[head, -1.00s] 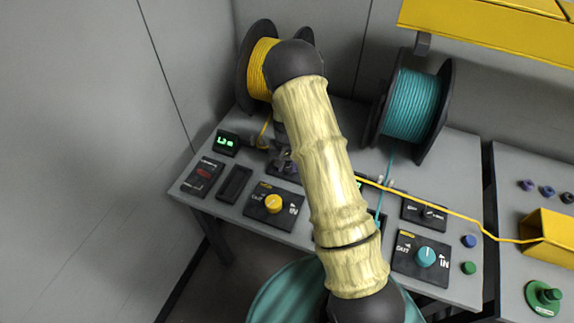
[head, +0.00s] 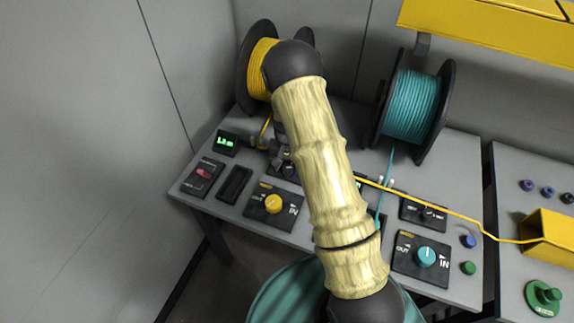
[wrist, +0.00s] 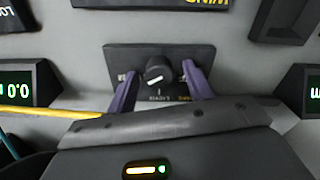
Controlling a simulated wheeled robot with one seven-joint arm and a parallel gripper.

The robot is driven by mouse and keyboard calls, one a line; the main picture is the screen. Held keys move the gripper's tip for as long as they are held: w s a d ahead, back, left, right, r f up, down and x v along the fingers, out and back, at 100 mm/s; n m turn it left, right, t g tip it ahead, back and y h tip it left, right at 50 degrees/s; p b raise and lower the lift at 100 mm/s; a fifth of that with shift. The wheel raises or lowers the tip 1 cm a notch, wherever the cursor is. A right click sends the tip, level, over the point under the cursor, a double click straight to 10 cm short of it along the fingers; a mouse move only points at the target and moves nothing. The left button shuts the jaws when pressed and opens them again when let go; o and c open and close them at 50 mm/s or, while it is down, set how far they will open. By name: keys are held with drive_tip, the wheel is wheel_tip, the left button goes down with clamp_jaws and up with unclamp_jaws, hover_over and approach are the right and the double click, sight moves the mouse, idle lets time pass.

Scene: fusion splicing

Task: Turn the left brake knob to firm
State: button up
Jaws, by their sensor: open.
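The left brake knob (wrist: 158,73) is a small dark round knob with a white pointer mark, on a black panel (wrist: 120,55) in the wrist view. The panel lettering is upside down and partly covered there. My gripper (wrist: 158,82) has its two purple fingers apart, one on each side of the knob. I see a gap between knob and fingers; contact is not visible. In the head view the brake panel (head: 286,170) shows beside my pale arm, which hides part of that area and most of my gripper.
A yellow reel (head: 262,68) and a teal reel (head: 412,105) stand at the back. A yellow dial (head: 274,204) and a teal dial (head: 426,257) sit along the front. A yellow cable (head: 440,211) crosses the console to the right.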

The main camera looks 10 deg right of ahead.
sight(287, 167)
drive_tip(key=shift+r, duration=0.1)
wheel_tip(287, 167, up, 17)
drive_tip(key=b, duration=0.1)
idle(0.5)
drive_tip(key=shift+r, duration=0.1)
drive_tip(key=s+r+n+t, duration=0.1)
drive_tip(key=s+r+n, duration=0.1)
drive_tip(key=s, duration=0.8)
drive_tip(key=s+r+n+t+p, duration=0.1)
drive_tip(key=s+r+n, duration=0.1)
drive_tip(key=s, duration=0.9)
drive_tip(key=shift+r+t, duration=0.3)
drive_tip(key=shift+r, duration=0.4)
drive_tip(key=shift+s, duration=0.1)
